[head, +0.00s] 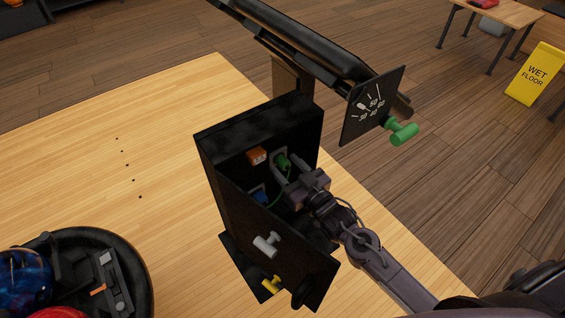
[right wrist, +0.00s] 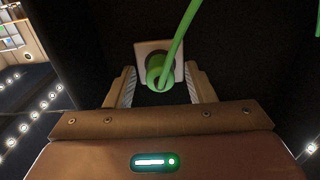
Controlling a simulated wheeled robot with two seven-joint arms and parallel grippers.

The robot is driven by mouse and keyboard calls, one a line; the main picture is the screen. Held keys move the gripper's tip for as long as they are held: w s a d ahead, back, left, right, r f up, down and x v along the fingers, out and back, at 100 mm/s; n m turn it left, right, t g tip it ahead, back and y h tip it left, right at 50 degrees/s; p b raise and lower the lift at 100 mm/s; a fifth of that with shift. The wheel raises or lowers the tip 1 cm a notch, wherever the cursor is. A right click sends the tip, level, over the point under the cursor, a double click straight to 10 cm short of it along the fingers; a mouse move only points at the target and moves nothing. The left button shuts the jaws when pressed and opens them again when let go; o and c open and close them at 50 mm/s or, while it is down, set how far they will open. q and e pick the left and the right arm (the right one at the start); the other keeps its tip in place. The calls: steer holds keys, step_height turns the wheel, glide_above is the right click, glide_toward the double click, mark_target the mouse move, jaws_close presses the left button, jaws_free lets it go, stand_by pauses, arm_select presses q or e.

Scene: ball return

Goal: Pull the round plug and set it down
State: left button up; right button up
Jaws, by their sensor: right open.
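A round green plug (head: 283,162) with a green cord sits in a pale square socket inside the open black cabinet (head: 222,180). In the right wrist view the plug (right wrist: 160,74) shows in the middle, seated in its socket plate (right wrist: 146,48). My right gripper (head: 291,166) reaches into the cabinet, and its two open fingers stand on either side of the plug. In the right wrist view the fingers (right wrist: 160,88) show apart, with gaps beside the plug. My left gripper is out of view.
An orange block (head: 257,156) and a blue part (head: 259,195) are inside the cabinet. A green lever (head: 403,133) sticks out by a dial plate (head: 372,105).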

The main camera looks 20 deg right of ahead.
mark_target(287, 167)
steer(key=shift+w+a, duration=0.15)
steer(key=shift+w, duration=0.15)
stand_by(0.5)
steer(key=shift+p, duration=0.5)
stand_by(0.6)
steer(key=shift+c, duration=0.3)
jaws_close()
steer(key=shift+p+v, duration=1.55)
steer(key=shift+v, duration=1.5)
steer(key=shift+r, duration=0.1)
